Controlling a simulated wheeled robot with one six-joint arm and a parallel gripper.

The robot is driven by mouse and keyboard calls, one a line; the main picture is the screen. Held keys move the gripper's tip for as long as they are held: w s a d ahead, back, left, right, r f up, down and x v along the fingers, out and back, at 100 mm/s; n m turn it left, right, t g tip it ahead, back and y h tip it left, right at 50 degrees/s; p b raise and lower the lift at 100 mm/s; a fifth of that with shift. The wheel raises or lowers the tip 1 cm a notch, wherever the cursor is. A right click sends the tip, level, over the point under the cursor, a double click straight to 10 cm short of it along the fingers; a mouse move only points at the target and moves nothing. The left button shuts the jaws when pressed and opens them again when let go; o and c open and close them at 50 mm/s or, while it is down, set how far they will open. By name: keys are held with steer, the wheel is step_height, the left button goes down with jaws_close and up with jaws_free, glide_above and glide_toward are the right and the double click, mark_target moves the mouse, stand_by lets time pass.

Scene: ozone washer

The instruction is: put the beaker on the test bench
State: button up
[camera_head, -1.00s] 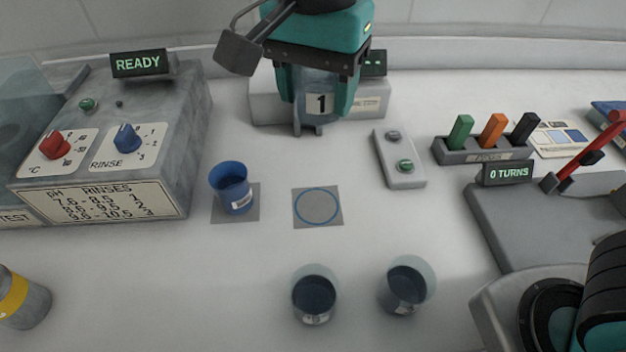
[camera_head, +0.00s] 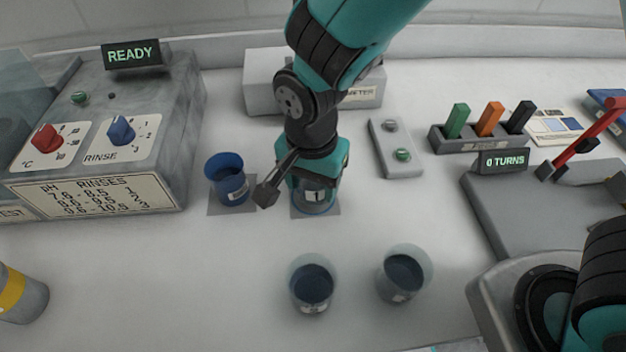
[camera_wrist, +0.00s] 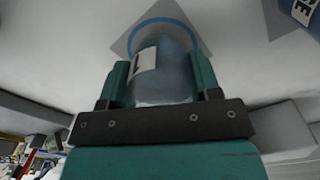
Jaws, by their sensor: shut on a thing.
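My gripper (camera_head: 314,178) is shut on a clear beaker (camera_head: 316,196) with a white label reading 1. In the wrist view the gripper (camera_wrist: 160,85) has a teal finger on each side of the beaker (camera_wrist: 168,78). The beaker looks upright in the head view, at a grey square mat (camera_head: 334,211) with a blue ring on the white bench (camera_head: 230,280). The ring (camera_wrist: 150,25) shows around the beaker's far end in the wrist view. I cannot tell whether the beaker touches the mat.
A blue cup (camera_head: 226,178) stands on another mat close left. Two dark-filled beakers (camera_head: 312,285) (camera_head: 403,272) stand in front. The rinse panel (camera_head: 150,145) is left, a two-button box (camera_head: 396,148) right, and a meter box (camera_head: 265,82) behind.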

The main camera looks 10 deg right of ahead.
steer(key=shift+f, duration=0.25)
steer(key=shift+f, duration=0.2)
steer(key=o, duration=1.1)
steer(key=shift+r, duration=0.15)
step_height(320, 180, up, 12)
